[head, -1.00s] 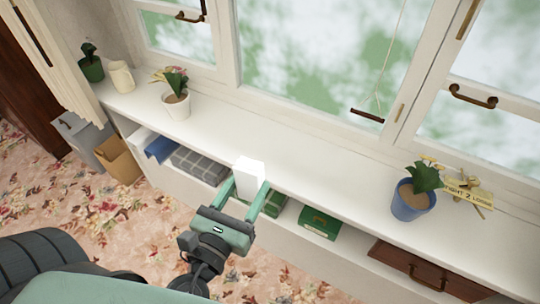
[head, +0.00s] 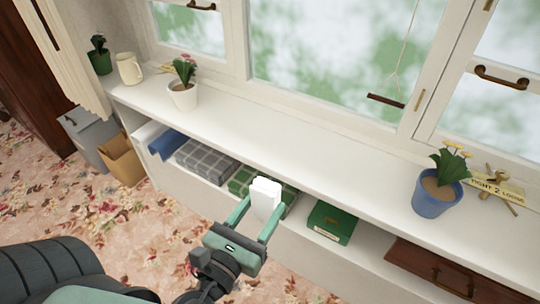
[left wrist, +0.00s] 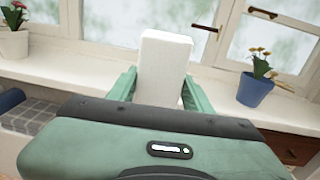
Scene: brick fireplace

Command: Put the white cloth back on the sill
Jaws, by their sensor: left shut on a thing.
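The white cloth (head: 265,197) is a folded block held upright between the green fingers of my left gripper (head: 254,218), which is shut on it. In the head view it stands just in front of the sill's front edge, over the open shelf below. The cloth also shows in the left wrist view (left wrist: 163,68), between the fingers, with the sill and window behind it. The sill (head: 300,165) is a long white ledge under the window, and its middle is bare. My right gripper is not in view.
On the sill stand a white flowerpot (head: 183,97), a cream jug (head: 129,69), a green pot (head: 100,61) and a blue flowerpot (head: 437,191) beside a small sign (head: 497,187). The shelf below holds folded cloths (head: 207,159), a green box (head: 331,222) and a brown case (head: 430,266).

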